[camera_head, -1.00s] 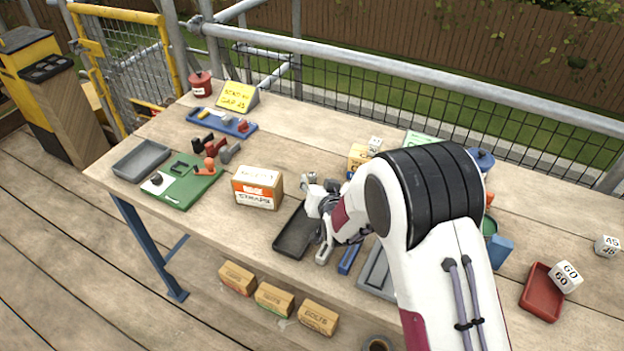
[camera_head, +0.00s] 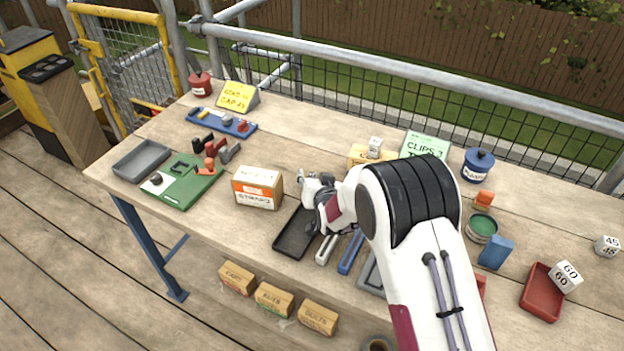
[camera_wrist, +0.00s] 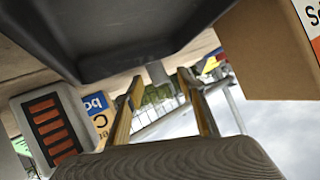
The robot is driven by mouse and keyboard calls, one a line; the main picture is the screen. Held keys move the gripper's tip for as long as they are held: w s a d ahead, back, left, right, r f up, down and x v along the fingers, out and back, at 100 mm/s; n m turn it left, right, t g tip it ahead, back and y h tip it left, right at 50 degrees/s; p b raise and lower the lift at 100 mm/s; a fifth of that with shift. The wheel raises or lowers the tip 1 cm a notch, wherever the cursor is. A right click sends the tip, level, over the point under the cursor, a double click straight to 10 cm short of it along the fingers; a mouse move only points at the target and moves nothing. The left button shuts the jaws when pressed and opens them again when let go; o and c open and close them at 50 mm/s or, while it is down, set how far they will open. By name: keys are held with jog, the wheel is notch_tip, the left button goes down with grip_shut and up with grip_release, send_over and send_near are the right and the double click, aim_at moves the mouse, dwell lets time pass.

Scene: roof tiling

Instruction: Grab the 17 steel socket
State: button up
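My gripper (camera_head: 312,190) is low over the bench, by the far edge of the black tray (camera_head: 290,243) and right of the straps box. In the wrist view my gripper (camera_wrist: 160,82) has its two fingers apart. A small grey metal cylinder (camera_wrist: 158,73) shows between and beyond the fingertips, with a gap on both sides; it looks like a socket. No size mark can be read on it, so I cannot tell if it is the 17. The tray's dark underside or wall (camera_wrist: 110,35) fills the top of the wrist view. In the head view the arm hides part of this area.
The straps box (camera_head: 258,188) stands close left of my gripper. A blue bar (camera_head: 350,252) and a light grey bar (camera_head: 326,248) lie right of the tray. A carton with a white die (camera_head: 374,147) and the clips sign (camera_head: 425,146) stand behind. Bench room is clear behind the straps box.

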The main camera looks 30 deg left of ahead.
grip_shut()
dwell(0.3)
jog(key=shift+r, duration=0.15)
notch_tip(320, 180, up, 10)
dwell(0.7)
dwell(0.5)
